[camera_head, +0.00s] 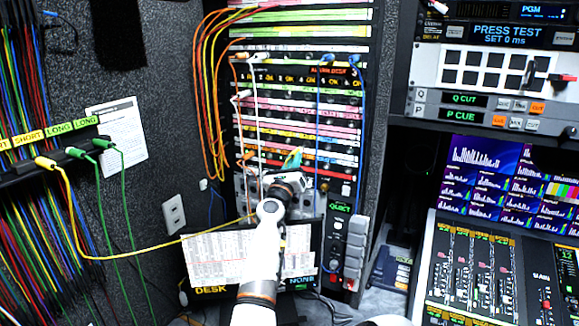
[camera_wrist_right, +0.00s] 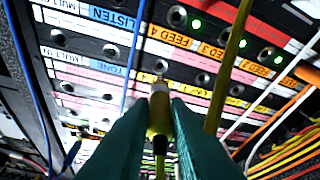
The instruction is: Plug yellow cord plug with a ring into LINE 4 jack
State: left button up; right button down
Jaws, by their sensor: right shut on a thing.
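My right gripper (camera_head: 294,160) reaches up to the lower part of the patch panel (camera_head: 300,20). In the right wrist view its green fingers (camera_wrist_right: 160,112) are shut on the yellow plug (camera_wrist_right: 159,112), whose metal tip points at the panel. The tip is close to an orange-labelled row of jacks; I cannot tell whether it touches a jack. No ring can be made out on the plug. The yellow cord (camera_head: 150,247) runs from the left rack towards my right gripper. I cannot read a LINE 4 label. My left gripper is not in view.
Orange and yellow cords (camera_head: 207,90), white cords (camera_head: 258,110) and blue cords (camera_head: 318,120) hang across the panel. Several cord plugs, including green ones (camera_head: 100,144), sit in the left rack.

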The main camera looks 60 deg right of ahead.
jog(key=shift+d, duration=0.4)
jog(key=shift+p, duration=0.7)
dwell(1.5)
jog(key=shift+w+d+r+b, duration=0.1)
jog(key=shift+d+b, duration=0.65)
jog(key=shift+d, duration=1.3)
jog(key=c, duration=1.3)
grip_release()
jog(key=b+v, duration=0.1)
jog(key=v, duration=1.1)
jog(key=shift+b, duration=0.3)
